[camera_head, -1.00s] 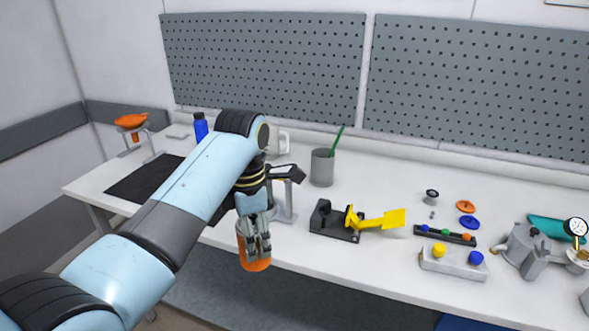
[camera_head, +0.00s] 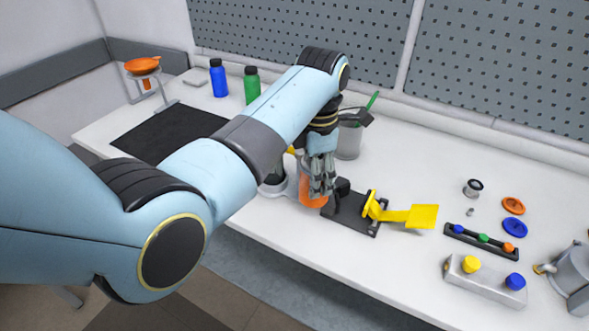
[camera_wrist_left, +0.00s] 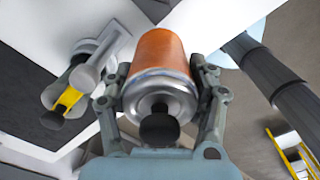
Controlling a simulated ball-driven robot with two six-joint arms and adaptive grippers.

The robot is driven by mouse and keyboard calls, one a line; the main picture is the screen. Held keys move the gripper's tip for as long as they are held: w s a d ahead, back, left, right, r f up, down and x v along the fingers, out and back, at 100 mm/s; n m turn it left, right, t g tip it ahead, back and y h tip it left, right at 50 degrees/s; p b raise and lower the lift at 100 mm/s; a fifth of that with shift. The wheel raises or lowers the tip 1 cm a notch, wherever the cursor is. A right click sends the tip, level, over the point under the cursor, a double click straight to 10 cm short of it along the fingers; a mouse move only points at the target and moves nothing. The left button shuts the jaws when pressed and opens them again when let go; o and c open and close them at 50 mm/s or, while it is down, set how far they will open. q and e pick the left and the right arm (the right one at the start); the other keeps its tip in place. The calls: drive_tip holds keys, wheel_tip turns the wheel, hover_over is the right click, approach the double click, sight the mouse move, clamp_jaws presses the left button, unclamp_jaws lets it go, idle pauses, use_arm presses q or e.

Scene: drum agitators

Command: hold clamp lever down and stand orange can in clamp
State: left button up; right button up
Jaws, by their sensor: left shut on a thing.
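The orange can (camera_head: 313,193) hangs from my left gripper (camera_head: 320,180), just left of the clamp in the head view. The left wrist view shows the orange can (camera_wrist_left: 160,55) with its silver end between the two fingers of my left gripper (camera_wrist_left: 160,105). The clamp (camera_head: 352,208) is a black base on the bench, with a yellow lever (camera_head: 410,214) sticking out to the right. The can is close to the clamp's left end; I cannot tell whether they touch. My right gripper is not in view.
A grey cup (camera_head: 348,142) stands behind the clamp. A black rack with coloured knobs (camera_head: 482,240) and a grey block with yellow and blue caps (camera_head: 485,278) lie to the right. Blue (camera_head: 218,78) and green (camera_head: 251,85) bottles stand at the back left.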

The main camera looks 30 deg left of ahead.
use_arm(q)
drive_tip(key=w+d+r, duration=0.7)
drive_tip(key=d, duration=0.1)
drive_tip(key=shift+m, duration=0.3)
drive_tip(key=f+b, duration=0.2)
drive_tip(key=f, duration=0.1)
drive_tip(key=f+b, duration=0.1)
drive_tip(key=f, duration=0.1)
drive_tip(key=shift+w+a+b, duration=0.1)
drive_tip(key=shift+a+b, duration=0.2)
drive_tip(key=shift+b, duration=0.1)
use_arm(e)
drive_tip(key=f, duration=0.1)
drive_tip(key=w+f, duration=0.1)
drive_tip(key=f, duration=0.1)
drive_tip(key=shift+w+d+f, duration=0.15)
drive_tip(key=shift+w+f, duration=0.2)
